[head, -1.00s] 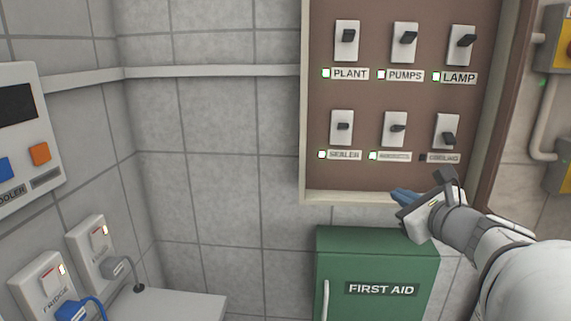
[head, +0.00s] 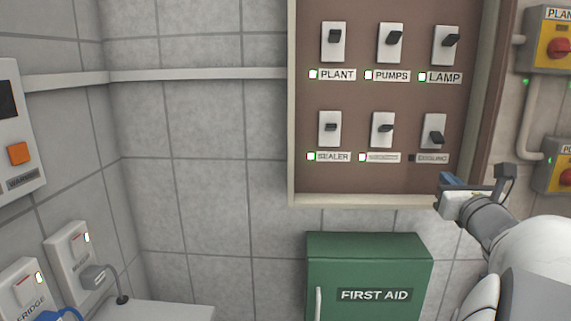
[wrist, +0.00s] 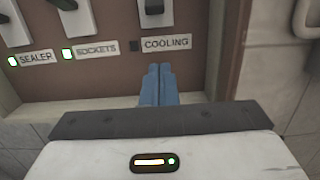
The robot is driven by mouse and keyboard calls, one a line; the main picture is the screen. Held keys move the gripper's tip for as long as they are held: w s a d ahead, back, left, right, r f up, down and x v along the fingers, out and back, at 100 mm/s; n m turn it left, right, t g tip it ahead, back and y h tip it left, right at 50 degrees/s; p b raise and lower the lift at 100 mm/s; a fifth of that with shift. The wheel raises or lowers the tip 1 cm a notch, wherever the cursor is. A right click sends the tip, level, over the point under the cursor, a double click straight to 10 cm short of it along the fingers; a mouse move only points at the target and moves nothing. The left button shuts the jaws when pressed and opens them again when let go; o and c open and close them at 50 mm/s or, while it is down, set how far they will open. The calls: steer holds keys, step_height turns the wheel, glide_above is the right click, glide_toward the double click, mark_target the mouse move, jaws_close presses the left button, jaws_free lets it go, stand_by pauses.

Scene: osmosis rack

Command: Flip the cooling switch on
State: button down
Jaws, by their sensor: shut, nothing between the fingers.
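The cooling switch (head: 434,131) is at the lower right of the brown panel in the head view, a white plate with a dark lever tilted down. Its small indicator (head: 411,157) is dark, unlike the lit ones by the other labels. In the wrist view, the COOLING label (wrist: 165,43) is just above my fingertips, and the bottom of the switch plate (wrist: 155,13) shows at the top edge. My gripper (head: 447,181) is at the panel's lower right edge, below the switch and apart from it. Its blue fingers (wrist: 158,82) are together and empty.
The sockets switch (head: 382,129) and sealer switch (head: 329,128) stand left of the cooling switch. The panel's raised frame (head: 350,200) runs below. A green first aid box (head: 330,262) hangs beneath. Yellow boxes with red knobs (head: 559,47) are at the right.

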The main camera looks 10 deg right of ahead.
mark_target(432, 145)
steer(key=x, duration=0.7)
steer(key=shift+w+r+p, duration=0.15)
steer(key=shift+r+p, duration=0.05)
steer(key=shift+p, duration=0.15)
steer(key=r, duration=0.1)
steer(key=s+r+p, duration=0.1)
steer(key=shift+s+a+r, duration=0.25)
steer(key=shift+s+r, duration=0.05)
steer(key=shift+s, duration=0.05)
steer(key=shift+s+r, duration=0.1)
steer(key=shift+r, duration=0.2)
steer(key=shift+s, duration=0.1)
